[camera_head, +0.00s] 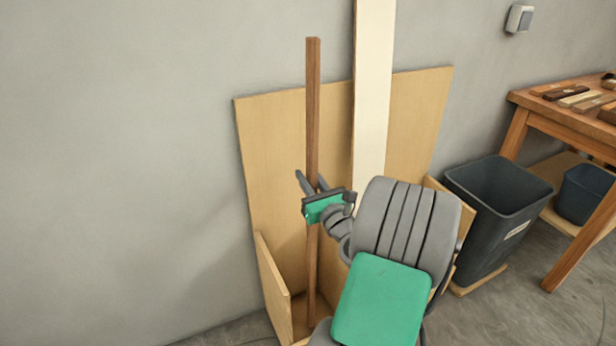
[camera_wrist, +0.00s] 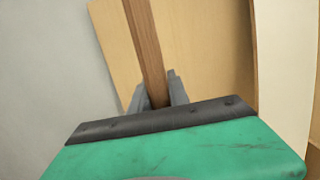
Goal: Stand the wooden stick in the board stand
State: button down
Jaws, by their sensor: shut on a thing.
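The wooden stick (camera_head: 313,110) is a long, thin, reddish-brown bar and stands upright in the head view. My gripper (camera_head: 311,184) is shut on it around its middle. In the wrist view the stick (camera_wrist: 144,45) runs between the two grey fingers of my gripper (camera_wrist: 157,92). The board stand (camera_head: 270,150) is a pale plywood box with a tall back and low sides against the wall. The stick's lower end is inside the stand's left part, near its floor; I cannot tell whether it touches. My arm hides the stand's front right.
A tall white board (camera_head: 373,80) stands in the stand, right of the stick. A dark bin (camera_head: 490,215) is right of the stand. A wooden workbench (camera_head: 560,110) with tools is at the far right. The grey wall is close behind; floor left of the stand is clear.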

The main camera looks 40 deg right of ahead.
jog(key=w+p, duration=0.1)
jog(key=w+f+p, duration=0.1)
jog(key=w, duration=0.1)
jog(key=w+d+f+p, duration=0.1)
jog(key=w, duration=0.1)
jog(key=shift+f+p, duration=0.1)
jog(key=shift+p, duration=0.3)
dwell(1.0)
jog(key=c, duration=1.2)
grip_release()
jog(key=shift+s, duration=0.1)
jog(key=shift+o, duration=0.2)
jog(key=shift+f, duration=0.1)
jog(key=r+b+v, duration=0.1)
jog(key=v, duration=0.6)
jog(key=shift+s+f, duration=0.35)
jog(key=shift+s, duration=0.05)
